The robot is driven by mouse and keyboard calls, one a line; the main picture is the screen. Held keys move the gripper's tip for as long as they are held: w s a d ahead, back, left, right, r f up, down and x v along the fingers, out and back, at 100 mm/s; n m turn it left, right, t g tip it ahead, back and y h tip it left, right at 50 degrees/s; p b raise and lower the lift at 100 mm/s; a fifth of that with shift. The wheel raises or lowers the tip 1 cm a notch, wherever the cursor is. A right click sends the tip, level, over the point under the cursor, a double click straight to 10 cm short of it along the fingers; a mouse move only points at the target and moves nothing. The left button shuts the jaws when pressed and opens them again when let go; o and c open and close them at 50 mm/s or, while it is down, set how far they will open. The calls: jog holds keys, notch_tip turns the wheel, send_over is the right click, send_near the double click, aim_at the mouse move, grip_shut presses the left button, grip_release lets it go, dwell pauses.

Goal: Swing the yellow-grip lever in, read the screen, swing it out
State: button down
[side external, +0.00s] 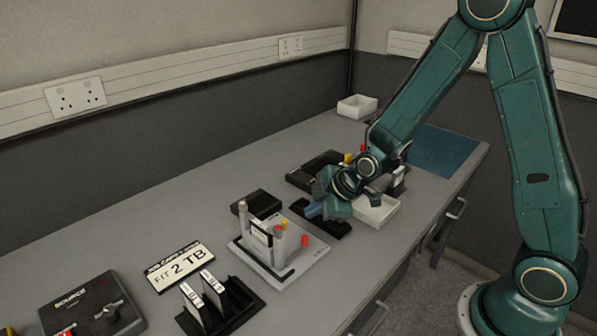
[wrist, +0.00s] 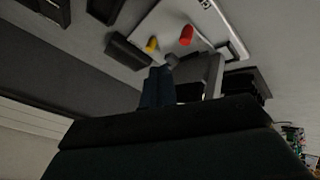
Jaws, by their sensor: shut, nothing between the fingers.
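The near fixture is a pale plate (side external: 305,262) with upright grey posts, a yellow grip (side external: 285,224) and a red grip (side external: 305,241). In the wrist view, a yellow grip (wrist: 152,45) and a red grip (wrist: 187,35) stand on a white plate (wrist: 150,22). My gripper (side external: 313,210) is just behind and right of the near fixture, with its blue fingers low over the bench. Its fingers (wrist: 160,82) are together and empty in the wrist view, close to the yellow grip. I cannot tell whether they touch it. No readable screen shows.
A sign reading "Fit 2 TB" (side external: 180,267) and a black rack with white cards (side external: 215,305) are front left. A grey source box (side external: 92,306) is farther left. A white tray (side external: 375,212) is right of my gripper, and a small white bin (side external: 357,106) is behind.

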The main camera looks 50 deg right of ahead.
aim_at(287, 227)
jog(key=shift+w+f, duration=0.1)
jog(key=shift+f, duration=0.1)
dwell(0.4)
jog(key=shift+x, duration=4.85)
jog(key=shift+w+d+n+y, duration=0.2)
jog(key=shift+d+n+y, duration=0.35)
jog(key=shift+n, duration=0.35)
jog(key=shift+w+d+n+g+y, duration=0.2)
jog(key=shift+d+n+g+y, duration=0.15)
jog(key=shift+n, duration=0.35)
jog(key=n, duration=0.1)
jog(key=w+d+n+g+y, duration=0.1)
jog(key=n, duration=0.1)
jog(key=w+n+g+y, duration=0.1)
jog(key=n, duration=0.1)
jog(key=shift+d, duration=0.35)
jog(key=n+g, duration=0.1)
jog(key=w+n+y, duration=0.1)
jog(key=n, duration=0.1)
jog(key=shift+w+d+g, duration=0.2)
jog(key=shift+d+g, duration=0.1)
jog(key=shift+g, duration=0.05)
jog(key=n+g, duration=0.1)
jog(key=w+n+y, duration=0.1)
jog(key=n, duration=0.1)
jog(key=shift+w+d+g, duration=0.1)
jog(key=shift+w+g, duration=0.2)
jog(key=shift+g, duration=0.1)
jog(key=shift+s+a, duration=0.15)
jog(key=shift+a, duration=0.05)
